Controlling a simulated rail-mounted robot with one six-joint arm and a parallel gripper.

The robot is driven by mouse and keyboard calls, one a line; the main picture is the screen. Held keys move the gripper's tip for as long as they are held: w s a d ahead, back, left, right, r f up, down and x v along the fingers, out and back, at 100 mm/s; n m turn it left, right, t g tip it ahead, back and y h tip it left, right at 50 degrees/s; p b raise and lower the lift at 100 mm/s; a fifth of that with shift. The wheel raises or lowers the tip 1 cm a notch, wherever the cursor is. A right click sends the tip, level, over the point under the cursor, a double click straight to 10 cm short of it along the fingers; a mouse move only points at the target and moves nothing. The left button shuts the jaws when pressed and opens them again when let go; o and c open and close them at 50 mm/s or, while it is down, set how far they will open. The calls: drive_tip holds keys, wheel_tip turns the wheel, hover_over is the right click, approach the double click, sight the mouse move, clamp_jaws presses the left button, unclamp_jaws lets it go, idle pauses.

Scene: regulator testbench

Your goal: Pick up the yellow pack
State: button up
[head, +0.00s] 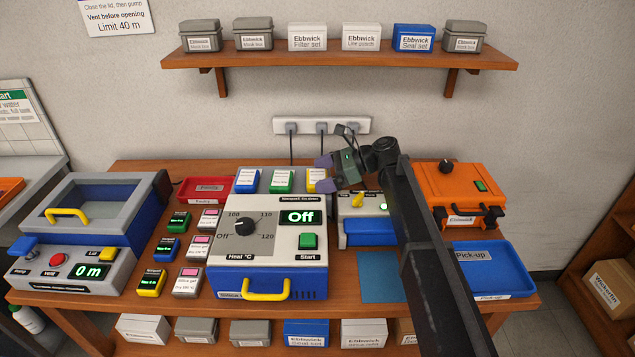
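The yellow pack (314,187) has a white label face and stands at the right end of a short row behind the white heater box. A blue pack (248,187) and a green pack (282,187) stand to its left. My gripper (325,173) has purple fingertips spread apart with nothing visible between them. It is at the yellow pack's right side in the picture and partly covers it. I cannot tell whether it touches the pack.
The heater box (270,235), reading "Off", stands in front of the packs. A red tray (207,188) is left of them. A grey-and-blue machine (358,210) with a yellow lever stands right. A blue pick-up tray (490,268) lies at the table's right end.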

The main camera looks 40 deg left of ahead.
sight(323, 176)
drive_tip(key=c, duration=0.6)
wheel_tip(323, 176, up, 20)
drive_tip(key=p, duration=2)
